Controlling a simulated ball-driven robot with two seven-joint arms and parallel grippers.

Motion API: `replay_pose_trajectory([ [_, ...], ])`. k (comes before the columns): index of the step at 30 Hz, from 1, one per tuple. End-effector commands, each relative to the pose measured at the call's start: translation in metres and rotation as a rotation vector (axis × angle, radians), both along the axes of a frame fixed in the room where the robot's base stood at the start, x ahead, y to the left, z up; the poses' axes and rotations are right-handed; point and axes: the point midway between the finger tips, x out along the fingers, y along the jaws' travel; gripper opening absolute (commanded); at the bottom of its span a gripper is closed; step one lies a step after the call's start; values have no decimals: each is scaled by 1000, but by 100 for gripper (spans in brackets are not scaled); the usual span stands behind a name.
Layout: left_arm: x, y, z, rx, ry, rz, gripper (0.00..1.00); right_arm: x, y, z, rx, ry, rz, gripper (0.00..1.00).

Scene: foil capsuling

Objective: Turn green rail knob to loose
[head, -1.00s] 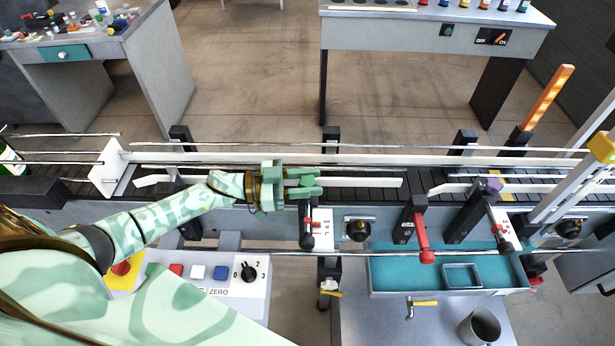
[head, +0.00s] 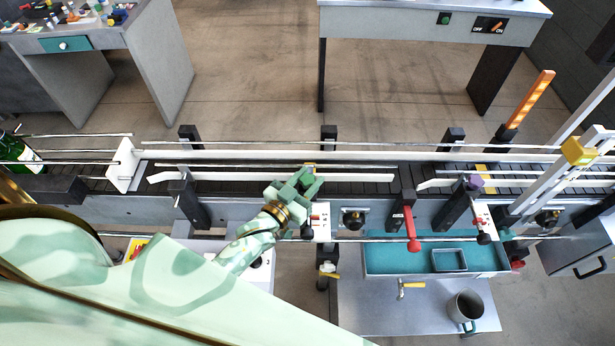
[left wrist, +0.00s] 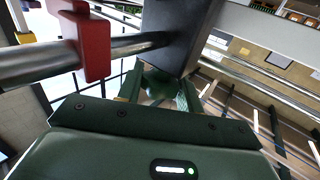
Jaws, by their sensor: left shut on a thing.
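My left gripper (head: 306,184) is at the near rail of the conveyor, at the top of a dark rail post, with its fingers pointing up and right in the head view. It is shut on the green rail knob (left wrist: 157,84), which shows as a dark green rounded shape between the two fingers in the left wrist view. In the head view the fingers largely hide the knob. A white scale plate (head: 321,220) with a red mark and small letters sits just right of the gripper. My right gripper is not in view.
A purple knob (head: 475,182) tops another post to the right. A red-handled lever (head: 412,230) stands between the two posts. A teal tray (head: 385,256) and a metal mug (head: 466,306) are at the lower right. The conveyor belt (head: 240,187) near the gripper looks clear.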

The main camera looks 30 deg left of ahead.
Motion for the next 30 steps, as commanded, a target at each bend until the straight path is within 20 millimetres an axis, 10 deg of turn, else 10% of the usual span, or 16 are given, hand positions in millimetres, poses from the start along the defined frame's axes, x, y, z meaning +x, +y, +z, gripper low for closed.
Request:
replay_pose_trajectory([
  [25, 0, 0, 0, 0, -2, 136, 13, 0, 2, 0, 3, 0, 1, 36],
  [27, 0, 0, 0, 0, -2, 136, 53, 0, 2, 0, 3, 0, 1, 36],
  [30, 0, 0, 0, 0, -2, 136, 58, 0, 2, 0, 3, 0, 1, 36],
])
